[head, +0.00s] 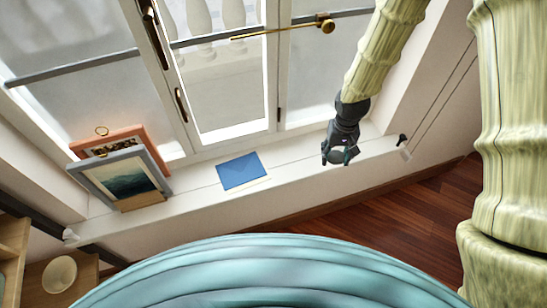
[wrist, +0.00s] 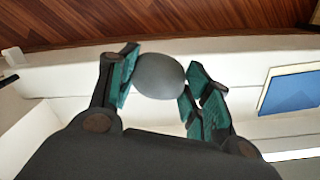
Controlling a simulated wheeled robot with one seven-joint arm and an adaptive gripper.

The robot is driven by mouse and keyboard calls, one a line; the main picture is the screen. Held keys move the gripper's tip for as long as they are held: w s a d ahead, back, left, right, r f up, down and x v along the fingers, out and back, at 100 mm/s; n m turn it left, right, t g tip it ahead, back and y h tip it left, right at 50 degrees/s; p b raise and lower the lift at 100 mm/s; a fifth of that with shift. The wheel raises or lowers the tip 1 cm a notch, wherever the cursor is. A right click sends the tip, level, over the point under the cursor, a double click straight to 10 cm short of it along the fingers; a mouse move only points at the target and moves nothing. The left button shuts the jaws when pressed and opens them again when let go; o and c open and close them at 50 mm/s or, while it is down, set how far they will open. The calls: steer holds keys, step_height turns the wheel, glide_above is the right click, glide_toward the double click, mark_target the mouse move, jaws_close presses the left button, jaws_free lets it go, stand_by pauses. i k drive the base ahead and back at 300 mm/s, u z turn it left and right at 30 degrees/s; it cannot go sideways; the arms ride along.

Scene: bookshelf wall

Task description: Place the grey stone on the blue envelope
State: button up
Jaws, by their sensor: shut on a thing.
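The grey stone (wrist: 160,76) is a smooth, rounded shape held between the teal-padded fingers of my gripper (wrist: 158,84) in the wrist view. In the head view my gripper (head: 339,157) is over the right part of the window sill, partly hiding the stone. The blue envelope (head: 241,171) lies flat on the sill, left of my gripper. It also shows at the right edge of the wrist view (wrist: 291,90), apart from the stone. Nothing is seen lying on the envelope.
The white window sill (head: 200,195) runs below the window. Two framed pictures (head: 125,180) lean at its left end. A brass handle rod (head: 327,27) crosses the window above. The sill between envelope and gripper is clear. A wooden floor (head: 400,205) lies below.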

mark_target(240, 170)
steer(key=k, duration=1.1)
steer(key=u, duration=0.8)
steer(key=i, duration=0.8)
steer(key=z, duration=0.2)
